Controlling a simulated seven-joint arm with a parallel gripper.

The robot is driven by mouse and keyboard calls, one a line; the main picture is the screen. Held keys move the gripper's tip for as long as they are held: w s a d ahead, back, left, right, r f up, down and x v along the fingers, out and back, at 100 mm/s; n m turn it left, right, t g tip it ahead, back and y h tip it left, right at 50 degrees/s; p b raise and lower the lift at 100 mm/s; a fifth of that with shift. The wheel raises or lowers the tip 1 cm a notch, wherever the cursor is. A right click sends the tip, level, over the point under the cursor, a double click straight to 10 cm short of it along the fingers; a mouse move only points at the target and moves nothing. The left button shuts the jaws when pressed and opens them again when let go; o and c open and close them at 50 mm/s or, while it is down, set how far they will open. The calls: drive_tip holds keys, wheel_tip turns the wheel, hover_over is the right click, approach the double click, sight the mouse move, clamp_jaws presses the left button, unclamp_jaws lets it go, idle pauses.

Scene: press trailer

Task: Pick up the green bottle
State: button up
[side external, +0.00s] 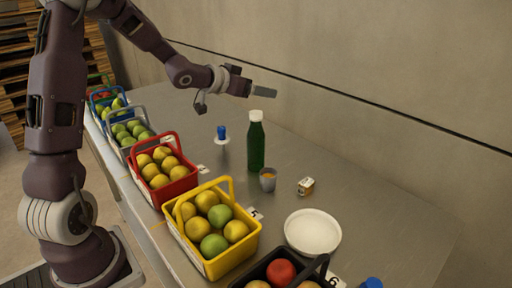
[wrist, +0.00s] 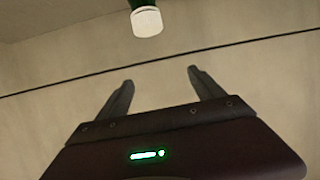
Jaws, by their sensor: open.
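The green bottle (side external: 256,147) stands upright on the metal table in the side external view, with a white cap on top. Its white cap (wrist: 147,22) and a bit of green show at the top edge of the wrist view, beyond my fingertips; the rest of it is cut off there. My gripper (side external: 264,91) is above the table, near the height of the cap or higher, and apart from the bottle. In the wrist view my gripper (wrist: 160,78) has its two fingers spread with nothing between them.
A small cup (side external: 267,180) stands close to the bottle's base. A small box (side external: 306,186), a white plate (side external: 312,232) and a blue-topped item (side external: 221,133) are nearby. Fruit baskets, including a yellow one (side external: 211,265) and a red one (side external: 172,192), line the front edge. A wall rises behind.

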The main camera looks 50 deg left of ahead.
sight(262, 152)
wheel_tip(262, 152, down, 22)
drive_tip(key=shift+r, duration=0.1)
drive_tip(key=x, duration=0.2)
drive_tip(key=shift+w, duration=0.5)
drive_tip(key=shift+c, duration=0.4)
